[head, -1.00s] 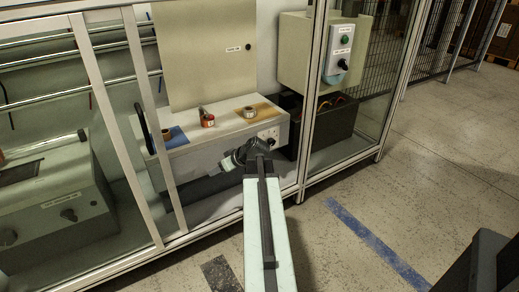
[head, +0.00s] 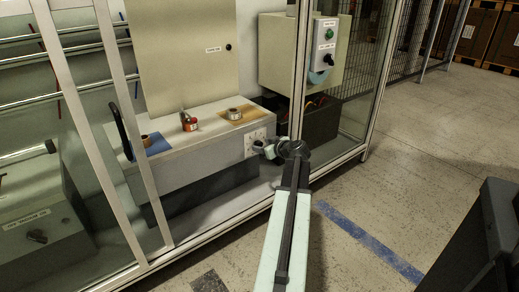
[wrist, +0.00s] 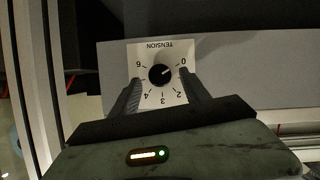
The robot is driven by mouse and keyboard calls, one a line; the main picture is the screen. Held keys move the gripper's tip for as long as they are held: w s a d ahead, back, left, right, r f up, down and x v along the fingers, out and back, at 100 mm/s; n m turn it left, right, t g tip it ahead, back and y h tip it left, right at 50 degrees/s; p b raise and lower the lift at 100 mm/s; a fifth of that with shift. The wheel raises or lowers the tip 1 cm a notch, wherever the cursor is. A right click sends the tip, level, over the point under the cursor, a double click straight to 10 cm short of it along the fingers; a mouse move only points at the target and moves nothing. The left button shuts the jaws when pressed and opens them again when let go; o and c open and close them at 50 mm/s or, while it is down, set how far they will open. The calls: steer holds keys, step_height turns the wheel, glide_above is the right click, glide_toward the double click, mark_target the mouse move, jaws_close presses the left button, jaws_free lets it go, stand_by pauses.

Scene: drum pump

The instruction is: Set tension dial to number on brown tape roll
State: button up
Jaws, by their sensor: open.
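The tension dial (wrist: 161,75) is a black knob on a white plate marked TENSION, with numbers from 0 to 6, upside down in the wrist view. Its light mark seems to point toward 0. My gripper (wrist: 161,84) is open, one finger on each side of the knob; I cannot tell whether they touch it. In the head view my gripper (head: 260,148) is at the front of the white bench box. On top are a brownish tape roll (head: 146,140) on a blue mat, a red roll (head: 189,125), and a pale-centred roll (head: 233,114) on a brown mat. Their numbers are unreadable here.
Aluminium frame posts (head: 299,75) and glass panels stand around the bench box (head: 190,160). A control box with a green button (head: 328,34) is at right. A grey box with another knob (head: 36,236) is at lower left.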

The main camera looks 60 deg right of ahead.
steer(key=shift+x, duration=0.9)
steer(key=shift+a, duration=0.1)
jaws_close()
steer(key=shift+d+m+y, duration=0.2)
steer(key=shift+m+y, duration=0.4)
steer(key=shift+m, duration=0.3)
steer(key=shift+s+d+f+m+t+y+b, duration=0.15)
steer(key=shift+m+t+y+b, duration=0.55)
steer(key=shift+m, duration=0.5)
steer(key=m+y+b, duration=0.1)
steer(key=m, duration=0.1)
steer(key=shift+f+m+t+y+b, duration=0.15)
steer(key=shift+m+t+y+b, duration=0.15)
steer(key=shift+m+t+y, duration=0.1)
steer(key=shift+m+t+y+b, duration=0.35)
steer(key=shift+m+b, duration=0.25)
steer(key=shift+m, duration=0.2)
